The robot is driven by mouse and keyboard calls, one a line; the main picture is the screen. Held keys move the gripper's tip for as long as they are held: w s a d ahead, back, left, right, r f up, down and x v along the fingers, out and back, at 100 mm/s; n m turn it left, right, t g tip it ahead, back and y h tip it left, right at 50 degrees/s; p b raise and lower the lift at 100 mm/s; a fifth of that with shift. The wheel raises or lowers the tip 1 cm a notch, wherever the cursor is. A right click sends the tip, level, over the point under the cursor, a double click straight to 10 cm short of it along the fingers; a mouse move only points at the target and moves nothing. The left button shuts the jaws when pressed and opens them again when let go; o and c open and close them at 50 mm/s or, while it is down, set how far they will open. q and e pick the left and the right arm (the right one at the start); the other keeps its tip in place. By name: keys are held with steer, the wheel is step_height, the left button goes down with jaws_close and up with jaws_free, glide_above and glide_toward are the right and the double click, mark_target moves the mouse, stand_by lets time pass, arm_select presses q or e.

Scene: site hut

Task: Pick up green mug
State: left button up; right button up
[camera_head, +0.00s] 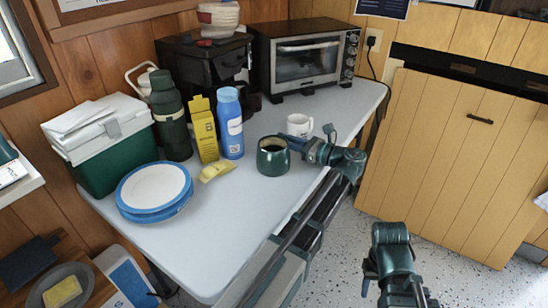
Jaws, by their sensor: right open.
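The dark green mug (272,158) stands upright on the white table, near its right-hand edge, with a dark inside. My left gripper (308,150) is at the mug's right side, very close to it or touching. It covers that side of the mug, so I cannot see the handle or whether the jaws are closed on it. My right gripper (388,262) is open, low and over the floor to the right of the table, well away from the mug.
A white mug (299,125) stands just behind the green mug. A blue bottle (230,122), yellow carton (204,130), green flask (169,118) and stacked plates (155,187) are to the left. A toaster oven (305,58) is behind. The table's front (205,250) is clear.

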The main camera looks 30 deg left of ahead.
arm_select(q)
steer(key=shift+a, duration=0.3)
jaws_close()
stand_by(1.2)
